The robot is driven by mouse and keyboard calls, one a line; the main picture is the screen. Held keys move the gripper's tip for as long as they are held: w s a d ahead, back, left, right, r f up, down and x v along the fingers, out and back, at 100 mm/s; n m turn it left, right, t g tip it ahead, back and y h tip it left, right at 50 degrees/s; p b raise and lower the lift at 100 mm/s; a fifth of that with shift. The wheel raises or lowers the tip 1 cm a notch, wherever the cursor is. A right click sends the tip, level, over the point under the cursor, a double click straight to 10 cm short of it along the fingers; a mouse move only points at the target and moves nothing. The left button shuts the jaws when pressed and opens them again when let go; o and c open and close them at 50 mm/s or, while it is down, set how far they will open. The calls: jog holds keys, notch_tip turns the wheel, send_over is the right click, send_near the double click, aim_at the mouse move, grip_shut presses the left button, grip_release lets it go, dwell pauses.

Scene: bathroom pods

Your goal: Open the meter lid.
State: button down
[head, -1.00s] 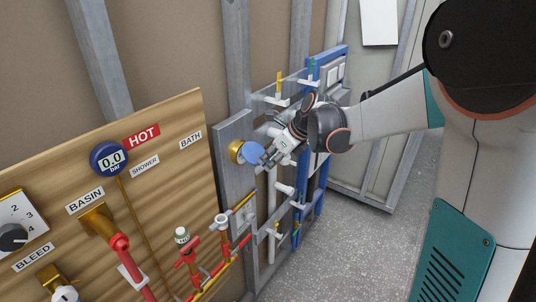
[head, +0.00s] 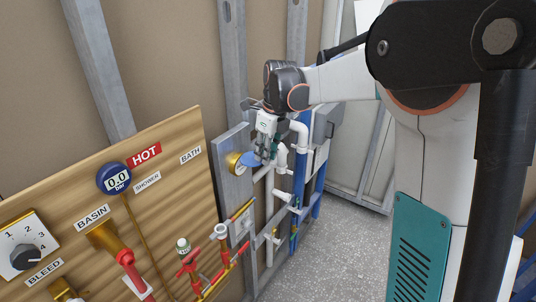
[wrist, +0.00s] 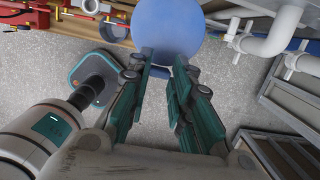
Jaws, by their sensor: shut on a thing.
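The meter has a brass body (head: 233,162) on a grey board, with the round blue lid (head: 248,160) on its right side. The lid also shows in the wrist view as a large blue disc (wrist: 167,27) at the top middle. My gripper (head: 261,157) comes down from above right onto the lid's edge. In the wrist view, the two teal fingers of my gripper (wrist: 163,62) meet the lid's near edge, and it is shut on the lid. The head view is too small to tell how far the lid is tilted from the brass body.
Red valves (head: 188,257) and copper pipes are below left of the meter. White pipes (head: 299,135) and a blue board are close on the right. The wooden HOT panel (head: 170,200) is at left. Grey floor (head: 345,245) is open in front at right.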

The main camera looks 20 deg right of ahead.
jog(key=shift+w+a+r, duration=0.15)
jog(key=shift+w, duration=0.05)
dwell(0.3)
jog(key=c, duration=1.6)
grip_release()
jog(key=shift+o, duration=0.8)
jog(key=shift+w+a, duration=0.15)
jog(key=shift+w, duration=0.1)
jog(key=shift+s, duration=0.25)
jog(key=shift+r, duration=0.4)
notch_tip(320, 180, up, 11)
jog(key=s+d, duration=0.1)
jog(key=shift+s+d, duration=0.25)
jog(key=shift+s, duration=0.1)
jog(key=shift+f, duration=0.15)
